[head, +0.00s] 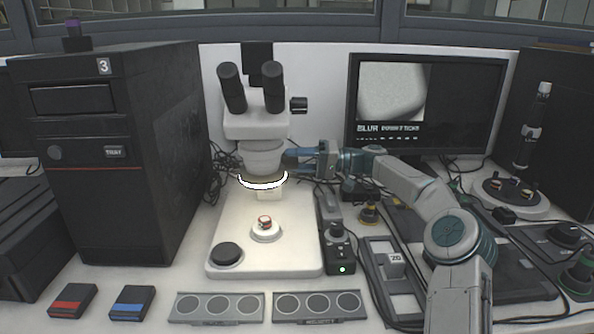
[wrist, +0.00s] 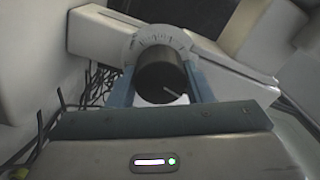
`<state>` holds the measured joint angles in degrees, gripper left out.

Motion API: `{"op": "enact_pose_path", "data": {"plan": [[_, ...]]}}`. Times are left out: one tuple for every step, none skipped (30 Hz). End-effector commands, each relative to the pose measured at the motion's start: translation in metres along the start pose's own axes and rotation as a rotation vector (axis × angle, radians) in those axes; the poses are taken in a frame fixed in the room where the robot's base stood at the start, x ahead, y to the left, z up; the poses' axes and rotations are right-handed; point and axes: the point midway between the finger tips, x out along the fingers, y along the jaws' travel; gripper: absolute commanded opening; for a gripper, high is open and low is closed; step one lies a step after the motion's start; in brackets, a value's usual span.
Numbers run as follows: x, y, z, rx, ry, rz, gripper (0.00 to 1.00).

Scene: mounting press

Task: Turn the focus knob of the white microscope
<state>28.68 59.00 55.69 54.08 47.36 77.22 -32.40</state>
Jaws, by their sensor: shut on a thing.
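The white microscope (head: 258,122) stands left of centre in the head view, with black eyepieces and a lit ring under its head. A small coppery sample (head: 264,222) sits on its base below the ring. My gripper (head: 300,160) reaches in from the right beside the microscope's head. In the wrist view the black focus knob (wrist: 161,76) has a white pointer line toward its lower right and a marked dial behind it. The blue fingers of my gripper (wrist: 160,90) stand on either side of the knob, shut on it. In the head view the knob is hidden by my gripper.
A monitor (head: 428,100) at the back shows a grey sample picture and the word BLUR. A black tower (head: 120,150) stands at left. A control box (head: 340,255) with a green light and several cables lie right of the base. Sample trays (head: 217,307) line the front.

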Motion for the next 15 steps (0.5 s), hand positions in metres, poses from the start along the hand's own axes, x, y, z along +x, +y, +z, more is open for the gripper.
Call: {"op": "enact_pose_path", "data": {"plan": [[0.0001,0.0040,0.0022,-0.034,-0.003,0.000,0.23],[0.0002,0.0039,0.0022,-0.053,-0.004,0.000,0.23],[0.0002,0.0037,0.0022,-0.077,-0.005,0.000,0.23],[0.0001,0.0035,0.0021,-0.094,-0.005,0.000,0.23],[0.0001,0.0033,0.0019,-0.111,-0.006,0.000,0.23],[0.0002,0.0031,0.0019,-0.130,-0.006,0.000,0.23],[0.0002,0.0029,0.0018,-0.143,-0.007,0.000,0.23],[0.0003,0.0027,0.0018,-0.156,-0.007,0.000,0.23],[0.0004,0.0025,0.0017,-0.169,-0.008,-0.001,0.23],[0.0004,0.0023,0.0017,-0.179,-0.008,-0.001,0.23],[0.0004,0.0021,0.0016,-0.189,-0.009,-0.001,0.23],[0.0004,0.0019,0.0014,-0.198,-0.009,-0.001,0.23],[0.0004,0.0017,0.0013,-0.204,-0.009,-0.001,0.23],[0.0003,0.0015,0.0012,-0.210,-0.009,-0.001,0.23],[0.0003,0.0014,0.0011,-0.216,-0.009,-0.001,0.23]]}}
